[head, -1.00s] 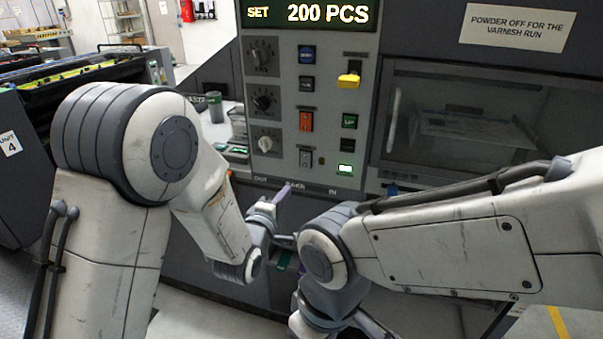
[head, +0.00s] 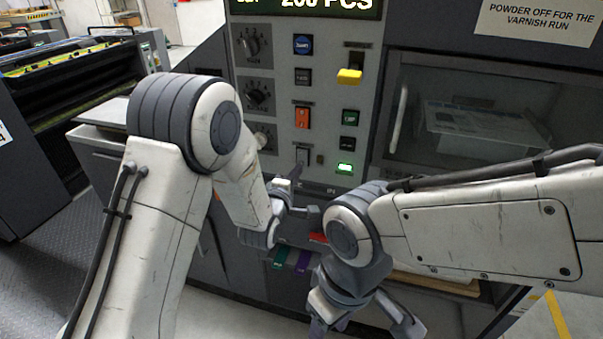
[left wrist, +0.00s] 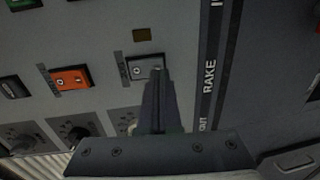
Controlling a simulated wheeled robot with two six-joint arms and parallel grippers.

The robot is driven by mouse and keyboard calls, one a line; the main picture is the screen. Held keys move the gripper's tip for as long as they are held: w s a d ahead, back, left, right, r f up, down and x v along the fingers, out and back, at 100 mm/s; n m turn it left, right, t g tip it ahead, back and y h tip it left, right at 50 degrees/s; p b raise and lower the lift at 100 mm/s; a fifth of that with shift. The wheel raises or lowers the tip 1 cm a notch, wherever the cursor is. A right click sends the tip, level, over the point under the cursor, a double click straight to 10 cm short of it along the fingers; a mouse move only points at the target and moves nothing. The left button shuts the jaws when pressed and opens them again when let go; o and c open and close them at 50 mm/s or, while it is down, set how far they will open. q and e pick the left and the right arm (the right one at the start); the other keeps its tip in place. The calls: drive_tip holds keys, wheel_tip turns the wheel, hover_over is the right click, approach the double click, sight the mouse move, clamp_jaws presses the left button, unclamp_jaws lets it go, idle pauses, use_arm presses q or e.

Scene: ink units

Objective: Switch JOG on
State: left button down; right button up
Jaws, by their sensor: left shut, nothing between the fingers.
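A grey rocker switch (head: 303,155) sits low on the control panel, below an orange rocker (head: 302,117). Its label is too small to read, so I cannot tell for sure that it is JOG. My left gripper (head: 297,172) is shut and empty, its fingertips at the lower part of this grey rocker. In the left wrist view, the shut fingers (left wrist: 157,73) overlap the right end of the grey rocker (left wrist: 138,68); whether they touch it is unclear. My right gripper (head: 365,322) hangs low in front of the machine, fingers apart and empty.
A windowed compartment (head: 480,115) is to the right.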

use_arm(q)
drive_tip(key=shift+x, duration=0.8)
use_arm(e)
drive_tip(key=shift+w+d+r, duration=0.1)
drive_tip(key=shift+w+d, duration=0.15)
drive_tip(key=shift+w, duration=0.2)
use_arm(q)
drive_tip(key=shift+w, duration=0.1)
